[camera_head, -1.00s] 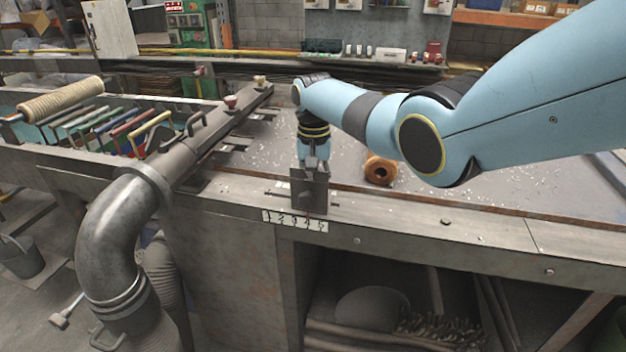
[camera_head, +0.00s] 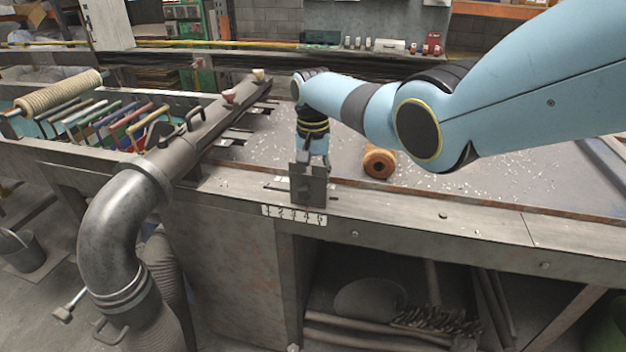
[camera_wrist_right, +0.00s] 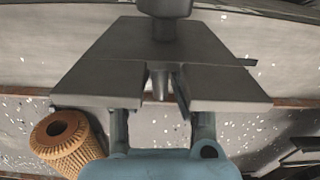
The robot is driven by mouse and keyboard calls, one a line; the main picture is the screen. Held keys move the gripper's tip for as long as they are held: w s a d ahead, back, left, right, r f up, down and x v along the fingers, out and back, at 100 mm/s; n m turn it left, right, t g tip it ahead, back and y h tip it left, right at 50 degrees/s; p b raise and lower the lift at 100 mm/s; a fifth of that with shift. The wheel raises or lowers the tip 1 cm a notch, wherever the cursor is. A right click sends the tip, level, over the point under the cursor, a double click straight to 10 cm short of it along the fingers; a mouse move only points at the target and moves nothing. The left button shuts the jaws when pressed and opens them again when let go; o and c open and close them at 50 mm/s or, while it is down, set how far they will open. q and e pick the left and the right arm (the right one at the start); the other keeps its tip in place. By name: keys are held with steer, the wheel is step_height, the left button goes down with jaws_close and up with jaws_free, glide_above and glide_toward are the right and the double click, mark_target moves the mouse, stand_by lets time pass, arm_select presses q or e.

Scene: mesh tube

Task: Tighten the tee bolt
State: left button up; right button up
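My right arm reaches in from the right, with its gripper (camera_head: 310,150) pointing down at a dark grey upright plate (camera_head: 308,188) at the table's front edge. In the right wrist view, two blue finger links (camera_wrist_right: 161,127) stand apart. A dark stem with a thick head (camera_wrist_right: 165,12) stands at the top centre, and a pointed grey tip shows in the gap. I cannot tell whether this is the tee bolt, or whether the fingertips touch anything. My left gripper is not in view.
An orange-brown ribbed roll (camera_head: 379,162) lies right of the gripper; it also shows in the right wrist view (camera_wrist_right: 67,143). A thick grey pipe (camera_head: 125,225) bends down at left, beside a rack of coloured handles (camera_head: 100,120). The tabletop (camera_head: 470,165) has small scattered chips.

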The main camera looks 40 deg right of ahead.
step_height(320, 180, up, 12)
stand_by(0.6)
stand_by(0.5)
